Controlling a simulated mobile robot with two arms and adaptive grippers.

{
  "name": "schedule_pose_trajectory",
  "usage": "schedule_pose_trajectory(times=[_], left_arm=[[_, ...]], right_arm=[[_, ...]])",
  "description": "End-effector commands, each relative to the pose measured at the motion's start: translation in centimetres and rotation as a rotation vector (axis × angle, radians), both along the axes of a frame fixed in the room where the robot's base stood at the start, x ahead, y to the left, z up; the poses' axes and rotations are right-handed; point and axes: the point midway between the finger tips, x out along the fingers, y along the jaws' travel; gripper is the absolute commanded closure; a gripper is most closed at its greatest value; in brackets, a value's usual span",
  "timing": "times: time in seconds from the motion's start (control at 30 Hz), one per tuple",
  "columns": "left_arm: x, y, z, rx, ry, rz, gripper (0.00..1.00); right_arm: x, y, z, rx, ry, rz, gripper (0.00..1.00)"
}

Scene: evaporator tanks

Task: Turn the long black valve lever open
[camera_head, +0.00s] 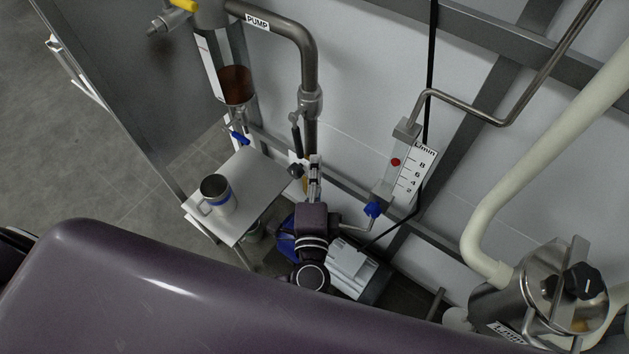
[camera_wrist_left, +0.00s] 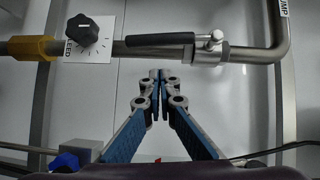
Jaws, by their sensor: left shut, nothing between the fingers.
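The long black valve lever (camera_wrist_left: 160,40) lies along the steel pipe (camera_wrist_left: 250,54) in the left wrist view, its right end joined to a silver valve body (camera_wrist_left: 208,54). In the head view the lever (camera_head: 296,132) hangs down beside the vertical pipe, below the pipe bend. My left gripper (camera_head: 314,160) is just below the lever in the head view. In the left wrist view its blue-and-grey fingers (camera_wrist_left: 159,76) are shut and empty, with their tips below the lever and seemingly apart from it. My right gripper is not in view.
A small white table (camera_head: 262,182) with a mug (camera_head: 217,193) stands left of my gripper. A flow gauge (camera_head: 410,172) and a motor (camera_head: 355,270) are to its right.

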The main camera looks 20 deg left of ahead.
Motion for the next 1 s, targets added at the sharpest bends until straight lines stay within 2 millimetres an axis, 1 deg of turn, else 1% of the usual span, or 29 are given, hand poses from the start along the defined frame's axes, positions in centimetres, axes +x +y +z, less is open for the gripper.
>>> schedule_pose_trajectory(times=[0.03, 0.1, 0.23, 0.4, 0.67, 0.77, 1.0], left_arm=[[0.5, 0.9, 0.2, 0.006, -0.001, 0.000, 1.00], [1.0, 1.8, 0.0, 0.005, 0.000, 0.000, 1.00], [1.6, 2.9, -0.2, 0.003, 0.001, 0.000, 1.00], [1.9, 3.4, -0.5, 0.000, 0.002, 0.000, 1.00], [1.9, 3.4, -0.5, 0.000, 0.001, 0.000, 1.00], [2.0, 3.5, -0.6, 0.007, -0.001, 0.000, 1.00], [2.5, 4.8, -1.2, 0.092, -0.034, 0.001, 1.00]], right_arm=[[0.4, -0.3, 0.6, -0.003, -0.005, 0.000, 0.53], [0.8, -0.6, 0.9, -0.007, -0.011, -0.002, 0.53], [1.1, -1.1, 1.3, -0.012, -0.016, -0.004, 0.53], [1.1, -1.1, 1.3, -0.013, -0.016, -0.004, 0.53], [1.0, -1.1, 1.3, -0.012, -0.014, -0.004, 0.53], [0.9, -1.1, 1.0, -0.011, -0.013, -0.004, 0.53], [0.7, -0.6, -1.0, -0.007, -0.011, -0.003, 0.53]])
